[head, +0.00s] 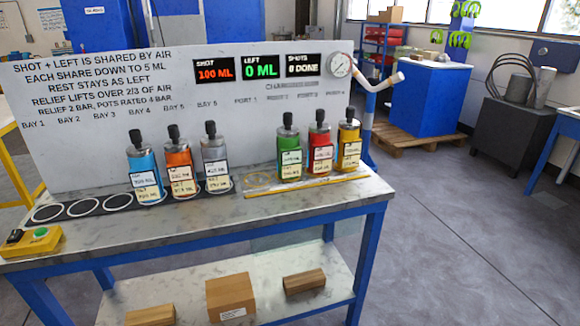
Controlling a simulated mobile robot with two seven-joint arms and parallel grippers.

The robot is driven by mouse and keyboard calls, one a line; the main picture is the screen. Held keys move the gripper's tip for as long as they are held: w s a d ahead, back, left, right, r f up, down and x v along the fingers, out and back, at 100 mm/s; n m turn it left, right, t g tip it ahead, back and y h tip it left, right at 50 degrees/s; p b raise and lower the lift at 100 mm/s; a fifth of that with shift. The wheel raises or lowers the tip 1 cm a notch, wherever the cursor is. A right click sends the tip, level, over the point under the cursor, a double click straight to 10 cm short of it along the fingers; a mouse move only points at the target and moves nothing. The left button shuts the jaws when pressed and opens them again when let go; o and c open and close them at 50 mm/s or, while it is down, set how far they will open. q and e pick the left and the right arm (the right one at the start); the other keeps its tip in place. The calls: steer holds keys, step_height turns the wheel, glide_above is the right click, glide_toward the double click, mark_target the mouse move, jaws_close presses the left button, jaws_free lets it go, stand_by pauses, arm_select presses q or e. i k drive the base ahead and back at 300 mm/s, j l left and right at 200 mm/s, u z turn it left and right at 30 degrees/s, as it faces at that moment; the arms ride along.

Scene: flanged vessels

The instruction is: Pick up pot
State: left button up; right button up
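Several pots with black tops and paper labels stand upright on the bench. A blue pot (143,165), an orange pot (178,160) and a grey pot (214,154) stand in a row on the black bay strip (65,211). A green pot (289,147), a red pot (320,143) and a yellow pot (349,137) stand to the right, below the port labels. The task does not say which pot is meant. Neither of my grippers is in view.
White rings on the strip's left are empty. A yellow button box (30,242) sits at the bench's left end. The back panel (100,130) reads shot 100 ML, left 0 ML, shots 0 done. A gauge (339,65) and bent pipe (385,82) rise at its right.

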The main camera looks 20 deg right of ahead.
mark_target(289, 153)
steer(key=i+j, duration=0.45)
steer(key=i+j+z, duration=0.1)
steer(key=i+j, duration=0.3)
steer(key=j, duration=0.15)
steer(key=i+j, duration=0.45)
steer(key=j+z, duration=0.05)
steer(key=j, duration=0.05)
